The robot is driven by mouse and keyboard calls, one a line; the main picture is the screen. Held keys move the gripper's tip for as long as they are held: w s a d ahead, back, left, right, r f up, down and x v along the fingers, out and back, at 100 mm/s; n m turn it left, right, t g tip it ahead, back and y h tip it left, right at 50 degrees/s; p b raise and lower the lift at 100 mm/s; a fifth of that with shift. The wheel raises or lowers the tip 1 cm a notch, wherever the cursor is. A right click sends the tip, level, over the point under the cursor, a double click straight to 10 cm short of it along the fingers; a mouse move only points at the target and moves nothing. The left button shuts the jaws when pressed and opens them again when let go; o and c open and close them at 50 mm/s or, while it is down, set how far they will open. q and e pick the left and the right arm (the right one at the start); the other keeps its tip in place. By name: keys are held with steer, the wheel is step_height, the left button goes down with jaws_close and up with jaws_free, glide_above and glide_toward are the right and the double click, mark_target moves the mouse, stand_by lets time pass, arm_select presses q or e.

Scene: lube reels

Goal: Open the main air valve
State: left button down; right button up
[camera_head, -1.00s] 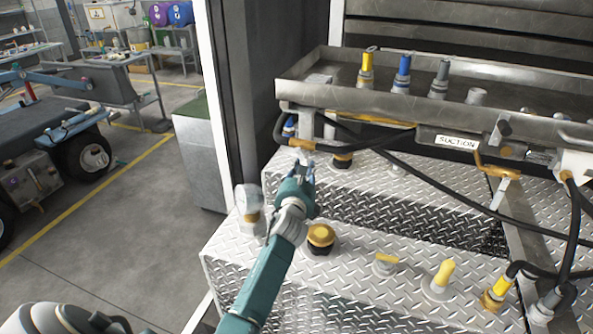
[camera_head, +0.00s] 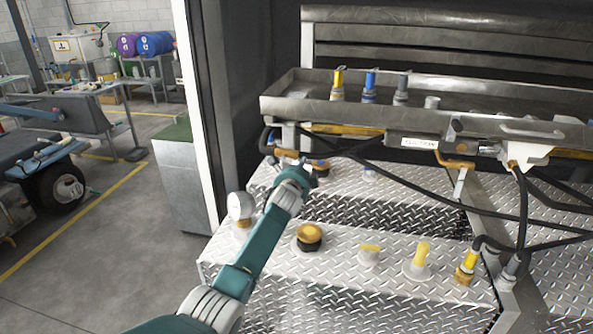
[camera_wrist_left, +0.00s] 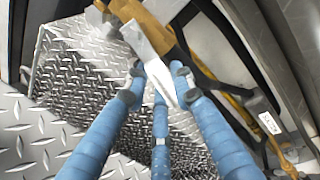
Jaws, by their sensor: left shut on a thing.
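A valve with a brass body (camera_wrist_left: 143,16) and a flat pale metal lever (camera_wrist_left: 150,52) is at the top of the left wrist view. My left gripper (camera_wrist_left: 160,80), with blue ribbed fingers, is shut on the lever, whose end lies between the fingertips. In the head view my left gripper (camera_head: 297,168) is under the left part of the steel tray (camera_head: 345,112). There my wrist and fingers hide most of the valve and lever. My right gripper is not in view.
A second brass valve (camera_head: 455,162) hangs under the tray.

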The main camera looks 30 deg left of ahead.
arm_select(q)
steer(key=shift+r+n+p, duration=0.45)
steer(key=shift+n+p, duration=0.05)
steer(key=shift+n, duration=0.1)
steer(key=shift+d+r, duration=0.1)
steer(key=shift+r+n+h+p, duration=0.15)
steer(key=shift+n+h+p, duration=0.15)
steer(key=shift+n+p, duration=0.15)
steer(key=shift+d+r+n, duration=0.1)
steer(key=shift+n, duration=0.15)
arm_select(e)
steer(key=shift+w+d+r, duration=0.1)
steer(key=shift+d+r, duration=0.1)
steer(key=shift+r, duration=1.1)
arm_select(q)
steer(key=c, duration=1.5)
jaws_free()
steer(key=shift+o, duration=0.2)
steer(key=v, duration=1.2)
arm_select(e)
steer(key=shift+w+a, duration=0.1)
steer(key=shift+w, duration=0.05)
